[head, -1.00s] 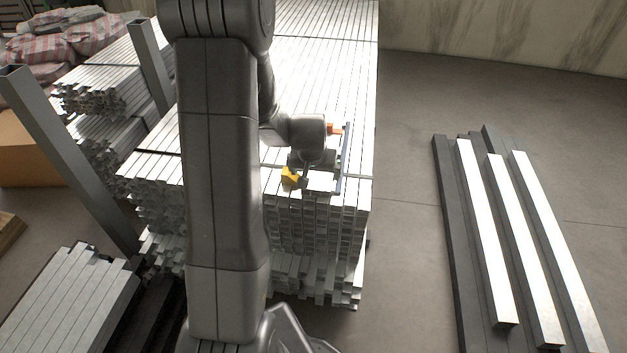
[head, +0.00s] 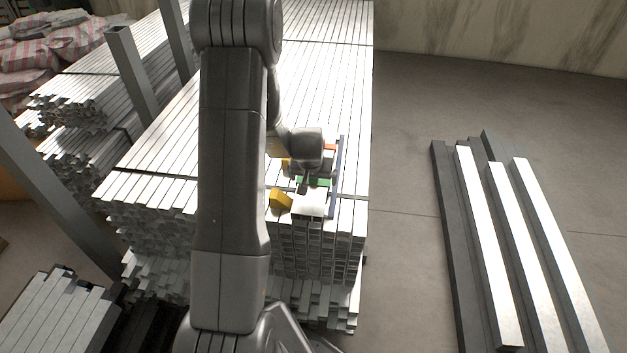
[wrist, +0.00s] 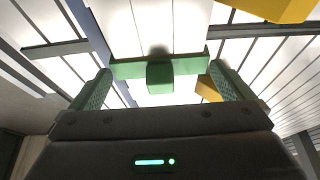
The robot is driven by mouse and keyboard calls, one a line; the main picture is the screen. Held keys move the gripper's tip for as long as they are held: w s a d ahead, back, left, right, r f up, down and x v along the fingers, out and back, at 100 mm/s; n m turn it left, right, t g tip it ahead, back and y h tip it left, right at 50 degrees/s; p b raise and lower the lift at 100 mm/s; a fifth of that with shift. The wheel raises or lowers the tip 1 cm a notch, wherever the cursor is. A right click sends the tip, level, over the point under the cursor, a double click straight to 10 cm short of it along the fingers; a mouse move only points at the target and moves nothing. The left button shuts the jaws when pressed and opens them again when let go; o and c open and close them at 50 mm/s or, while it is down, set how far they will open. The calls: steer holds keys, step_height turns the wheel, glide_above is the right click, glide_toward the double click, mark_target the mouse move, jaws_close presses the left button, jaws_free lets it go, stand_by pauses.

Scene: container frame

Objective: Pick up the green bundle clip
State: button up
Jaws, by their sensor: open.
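The green bundle clip (head: 321,182) lies on top of the stack of pale metal bars, just below my gripper (head: 307,178) in the head view, which partly hides it. In the wrist view the green clip is a wide green bar with a square block (wrist: 160,75) at its middle. My gripper (wrist: 159,82) is open, with one finger on each side of that block. The fingers appear apart from the block. I cannot tell how far the fingertips are above the bars.
A yellow block (head: 281,200) and a white plate (head: 310,204) lie at the stack's near end. A blue bar (head: 339,178) runs along the right of the clip, with an orange piece (head: 330,147) behind. More yellow shows in the wrist view (wrist: 208,88). Floor at right holds loose beams (head: 500,240).

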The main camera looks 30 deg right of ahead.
steer(key=c, duration=0.6)
